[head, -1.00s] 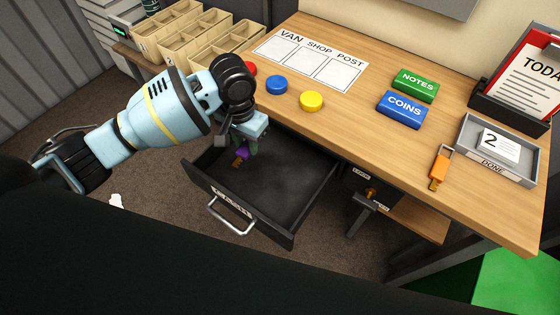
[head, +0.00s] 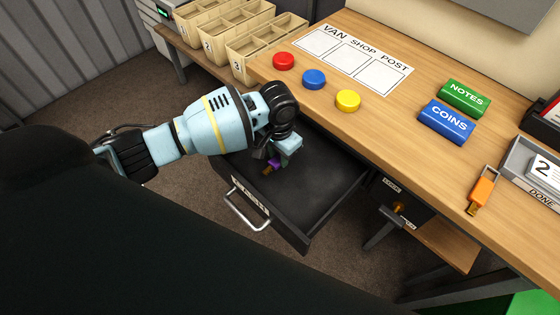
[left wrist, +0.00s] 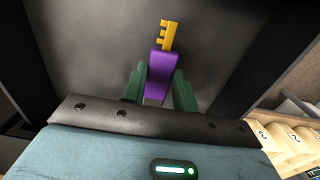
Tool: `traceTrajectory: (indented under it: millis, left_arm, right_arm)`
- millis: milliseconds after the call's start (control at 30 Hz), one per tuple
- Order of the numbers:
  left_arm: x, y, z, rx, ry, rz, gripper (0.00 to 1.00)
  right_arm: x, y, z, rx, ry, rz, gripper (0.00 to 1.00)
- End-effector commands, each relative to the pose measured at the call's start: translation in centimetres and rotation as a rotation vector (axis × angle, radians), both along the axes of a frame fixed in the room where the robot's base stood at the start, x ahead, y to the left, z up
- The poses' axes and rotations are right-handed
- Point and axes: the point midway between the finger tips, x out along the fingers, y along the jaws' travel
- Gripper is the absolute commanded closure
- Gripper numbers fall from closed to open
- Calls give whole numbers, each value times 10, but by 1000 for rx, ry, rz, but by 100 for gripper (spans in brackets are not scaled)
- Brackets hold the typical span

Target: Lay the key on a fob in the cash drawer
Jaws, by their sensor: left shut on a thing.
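The key on a fob, a gold key on a purple fob (left wrist: 157,79), is between the green fingers of my left gripper (left wrist: 158,88) in the left wrist view. My left gripper is shut on the fob, and the key points away from the fingers. In the head view the purple fob (head: 274,163) hangs below my left gripper (head: 277,155), over the cash drawer (head: 318,205). The drawer is dark, pulled open and shows empty. I cannot tell whether the key touches its floor. My right gripper is not in view.
The wooden desk (head: 420,150) is behind the drawer, with red, blue and yellow buttons (head: 348,100) near its edge. Notes (head: 465,96) and coins (head: 447,121) blocks, an orange-tagged item (head: 482,193) and a grey tray (head: 533,170) are to the right. Sorting bins (head: 262,52) stand at the back left.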

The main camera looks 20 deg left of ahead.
Motion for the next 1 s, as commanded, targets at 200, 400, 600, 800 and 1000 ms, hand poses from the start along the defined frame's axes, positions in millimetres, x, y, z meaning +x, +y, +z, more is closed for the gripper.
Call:
traceTrajectory:
  millis: [200, 400, 600, 800, 1000]
  left_arm:
    - [-1, 0, -11, 2, 2, -1, 94]
    - [-1, 0, -37, 2, 2, 0, 94]
    - [0, 0, -37, 1, 0, -1, 94]
    - [0, 0, -40, 0, 0, -1, 94]
    - [0, 0, -40, 0, 0, -1, 50]
  right_arm:
    - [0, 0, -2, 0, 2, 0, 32]
    - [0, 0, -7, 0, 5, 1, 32]
    - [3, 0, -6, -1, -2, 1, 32]
    - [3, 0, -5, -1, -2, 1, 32]
    - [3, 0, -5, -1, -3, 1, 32]
